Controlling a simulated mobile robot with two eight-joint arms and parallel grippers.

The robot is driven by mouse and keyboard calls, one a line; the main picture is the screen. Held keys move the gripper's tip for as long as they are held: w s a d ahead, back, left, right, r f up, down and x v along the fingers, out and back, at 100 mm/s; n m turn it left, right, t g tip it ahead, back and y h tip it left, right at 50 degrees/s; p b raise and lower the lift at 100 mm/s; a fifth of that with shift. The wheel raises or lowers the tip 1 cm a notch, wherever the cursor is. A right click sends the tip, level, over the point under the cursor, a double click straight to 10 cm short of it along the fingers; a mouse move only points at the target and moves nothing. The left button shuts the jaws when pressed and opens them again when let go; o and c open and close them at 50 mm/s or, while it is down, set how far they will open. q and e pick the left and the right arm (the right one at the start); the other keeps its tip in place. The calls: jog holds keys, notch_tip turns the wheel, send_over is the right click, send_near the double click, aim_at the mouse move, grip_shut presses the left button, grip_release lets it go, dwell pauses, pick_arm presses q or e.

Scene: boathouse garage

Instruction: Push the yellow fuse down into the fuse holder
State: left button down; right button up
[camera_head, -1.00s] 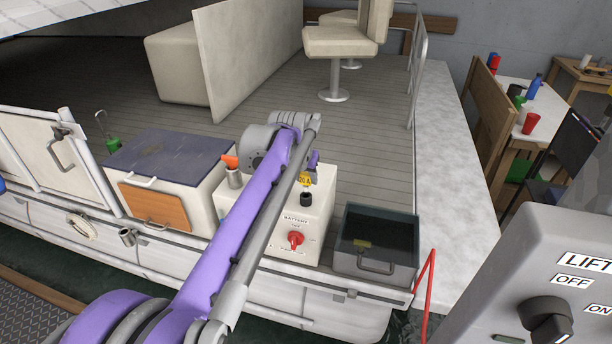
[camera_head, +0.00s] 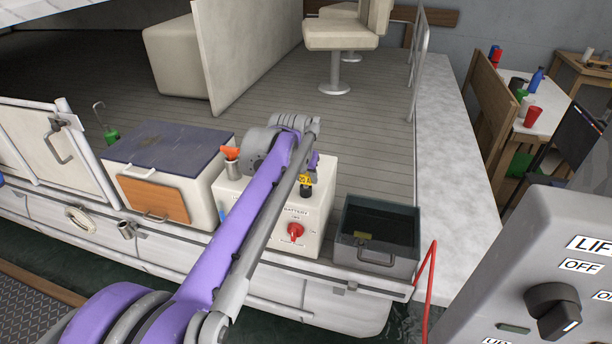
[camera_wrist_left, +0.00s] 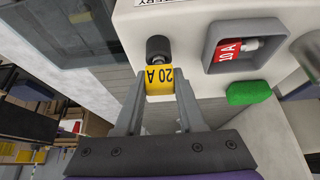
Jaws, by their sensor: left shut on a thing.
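The yellow fuse (camera_wrist_left: 159,83), marked 20 A, is between the fingers of my left gripper (camera_wrist_left: 158,92) in the left wrist view. The gripper is shut on it. The fuse also shows in the head view (camera_head: 305,179). The black round fuse holder (camera_wrist_left: 158,48) is on the white battery box (camera_head: 316,215), right at the fuse's end. In the head view the holder (camera_head: 306,191) is directly below the fuse. I cannot tell how far the fuse is inside it. My right gripper is not in view.
A red 10 A fuse (camera_wrist_left: 236,50) sits in a grey frame beside the holder, near a green block (camera_wrist_left: 249,92). The box front has a red knob (camera_head: 295,231). A dark open bin (camera_head: 377,256) stands right, a chest (camera_head: 160,163) left.

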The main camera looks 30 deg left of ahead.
pick_arm(q)
jog(key=shift+f, duration=0.25)
jog(key=shift+c, duration=2.2)
grip_release()
jog(key=v, duration=1)
jog(key=shift+s+r, duration=0.25)
jog(key=shift+r, duration=0.05)
jog(key=s+d+f+m, duration=0.1)
jog(key=s+d+f, duration=0.3)
jog(key=s+f, duration=0.3)
jog(key=s+d+f, duration=0.5)
jog(key=s+f, duration=0.3)
jog(key=s, duration=0.1)
jog(key=s+d+f+m+h+p, duration=0.1)
jog(key=s+d+f, duration=0.4)
jog(key=s+f, duration=0.2)
jog(key=shift+s+f+m, duration=0.3)
jog(key=shift+s, duration=0.15)
